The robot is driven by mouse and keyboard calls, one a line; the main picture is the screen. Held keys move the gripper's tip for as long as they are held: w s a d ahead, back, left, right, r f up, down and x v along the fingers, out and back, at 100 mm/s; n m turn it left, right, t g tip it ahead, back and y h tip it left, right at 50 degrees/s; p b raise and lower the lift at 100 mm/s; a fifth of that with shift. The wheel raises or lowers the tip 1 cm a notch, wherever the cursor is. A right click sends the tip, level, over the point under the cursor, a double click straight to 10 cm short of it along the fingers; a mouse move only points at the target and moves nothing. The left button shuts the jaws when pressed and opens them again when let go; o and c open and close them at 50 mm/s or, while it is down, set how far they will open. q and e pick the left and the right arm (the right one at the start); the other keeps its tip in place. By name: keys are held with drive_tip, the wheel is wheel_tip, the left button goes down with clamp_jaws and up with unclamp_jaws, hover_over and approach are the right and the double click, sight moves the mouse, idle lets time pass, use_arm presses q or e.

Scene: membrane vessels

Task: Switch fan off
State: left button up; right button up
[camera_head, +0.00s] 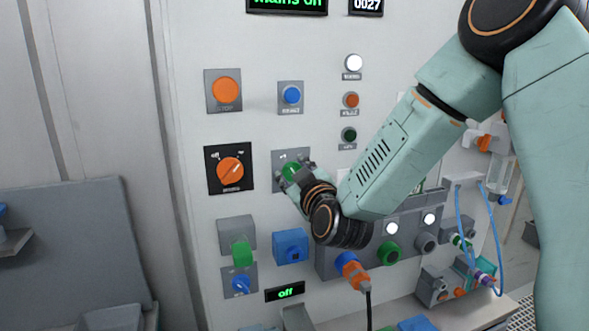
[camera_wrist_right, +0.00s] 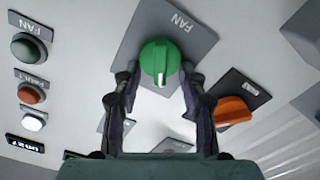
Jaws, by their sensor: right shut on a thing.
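The fan switch is a green round knob (camera_head: 289,171) on a grey plate on the white panel. It also shows in the right wrist view as a green knob (camera_wrist_right: 160,58) with a white mark, on a plate lettered FAN (camera_wrist_right: 180,22). My right gripper (camera_head: 298,175) reaches it from the lower right and is shut on the knob. In the right wrist view its two dark fingers (camera_wrist_right: 161,82) sit on either side of the knob. Part of the knob and plate is hidden by the gripper in the head view. My left gripper is not in view.
An orange rotary switch (camera_head: 230,171) sits just left of the fan knob. An orange stop button (camera_head: 226,90) and a blue button (camera_head: 291,95) are above. A small display (camera_head: 285,293) reading "off" and a blue plug socket (camera_head: 290,247) are below. My right arm covers the panel's right part.

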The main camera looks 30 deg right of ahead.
idle(0.5)
drive_tip(key=o, duration=1.1)
drive_tip(key=shift+w+f, duration=0.1)
drive_tip(key=shift+o, duration=0.2)
drive_tip(key=shift+s, duration=0.3)
drive_tip(key=v, duration=0.7)
drive_tip(key=shift+w, duration=0.1)
